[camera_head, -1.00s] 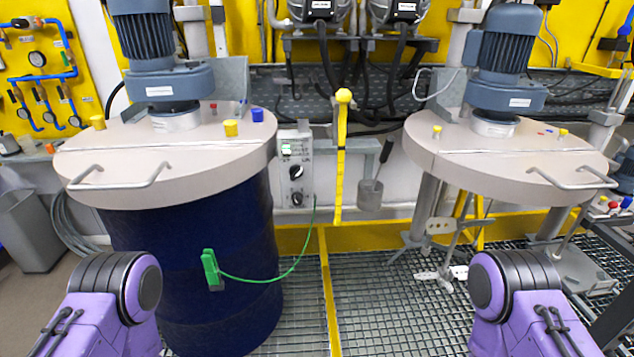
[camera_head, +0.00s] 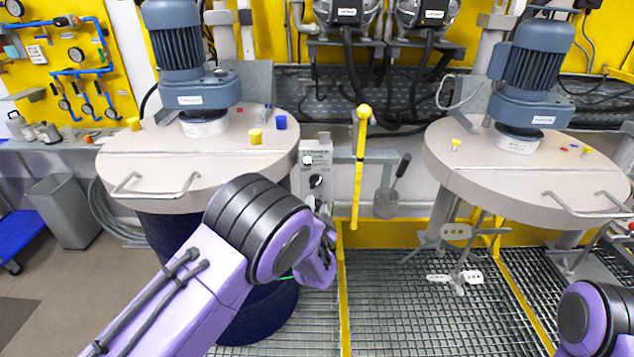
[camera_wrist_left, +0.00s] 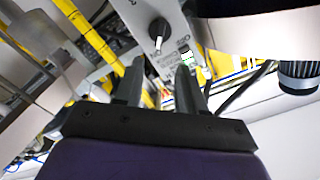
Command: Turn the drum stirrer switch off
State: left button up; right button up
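The grey switch box (camera_head: 316,160) of the drum stirrer hangs on the wall right of the left drum. My right gripper is out of view.
The left drum lid (camera_head: 190,170) and stirrer motor (camera_head: 180,50) stand left of the box. The right lid (camera_head: 520,175) stands further right.

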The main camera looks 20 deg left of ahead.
aim_at(316, 184)
pick_arm(q)
jog(key=b+x, duration=0.1)
jog(key=x, duration=0.2)
jog(key=b+x, duration=0.2)
jog(key=x, duration=0.1)
jog(key=f+b+x, duration=0.1)
jog(key=b+x, duration=0.1)
jog(key=x, duration=0.1)
jog(key=shift+w+a, duration=0.3)
jog(key=shift+w, duration=0.05)
jog(key=shift+w+a+r, duration=0.1)
jog(key=shift+w+r, duration=0.05)
jog(key=shift+w, duration=0.1)
grip_shut()
